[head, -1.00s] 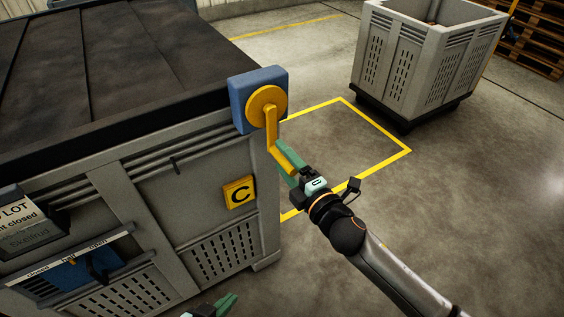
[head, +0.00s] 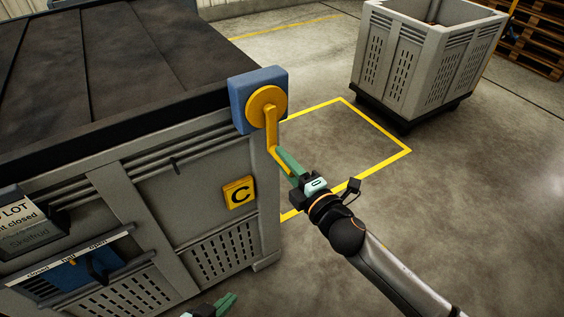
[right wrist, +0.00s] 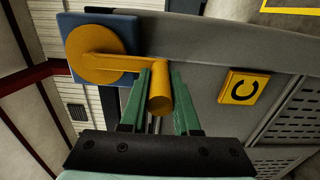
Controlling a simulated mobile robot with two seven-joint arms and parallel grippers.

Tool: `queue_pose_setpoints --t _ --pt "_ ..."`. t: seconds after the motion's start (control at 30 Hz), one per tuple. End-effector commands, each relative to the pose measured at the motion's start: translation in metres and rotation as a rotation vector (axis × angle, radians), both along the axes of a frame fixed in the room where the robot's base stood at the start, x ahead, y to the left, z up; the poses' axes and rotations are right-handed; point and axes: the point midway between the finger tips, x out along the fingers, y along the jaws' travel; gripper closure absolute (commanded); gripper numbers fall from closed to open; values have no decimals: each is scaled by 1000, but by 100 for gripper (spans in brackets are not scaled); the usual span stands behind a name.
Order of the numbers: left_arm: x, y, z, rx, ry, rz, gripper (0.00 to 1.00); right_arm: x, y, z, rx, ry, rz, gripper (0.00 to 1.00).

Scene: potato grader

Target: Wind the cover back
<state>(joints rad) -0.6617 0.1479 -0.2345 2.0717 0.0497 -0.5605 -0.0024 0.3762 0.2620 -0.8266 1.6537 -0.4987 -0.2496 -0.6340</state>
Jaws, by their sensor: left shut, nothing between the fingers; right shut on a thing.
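A dark cover (head: 120,58) lies over the top of a large grey bin (head: 130,190). A blue housing (head: 240,105) with a yellow hub sits at the bin's near right corner. A yellow crank (head: 271,130) hangs down from the hub; it also shows in the right wrist view (right wrist: 118,68). My right gripper (head: 286,162) is shut on the crank's handle (right wrist: 160,92), which lies between the green fingers in the right wrist view. My left gripper (head: 228,301) is shut and empty at the bottom edge, low in front of the bin.
A yellow C plate (head: 239,192) is on the bin's front. A blue slide panel marked closed, half, open (head: 75,275) is at lower left. Another grey bin (head: 415,80) stands behind right. Floor (head: 480,200) to the right is clear.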

Motion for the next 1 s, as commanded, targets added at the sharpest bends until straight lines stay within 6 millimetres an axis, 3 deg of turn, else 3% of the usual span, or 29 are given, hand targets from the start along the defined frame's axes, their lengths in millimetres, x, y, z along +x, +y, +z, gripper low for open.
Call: queue_pose_setpoints --t 0.3,1.0 --pt "0 0 9 0 0 0 100 -21 29 8 4 1 6 100" --pt "0 0 41 0 1 -1 100 -43 61 48 5 -11 1 100"
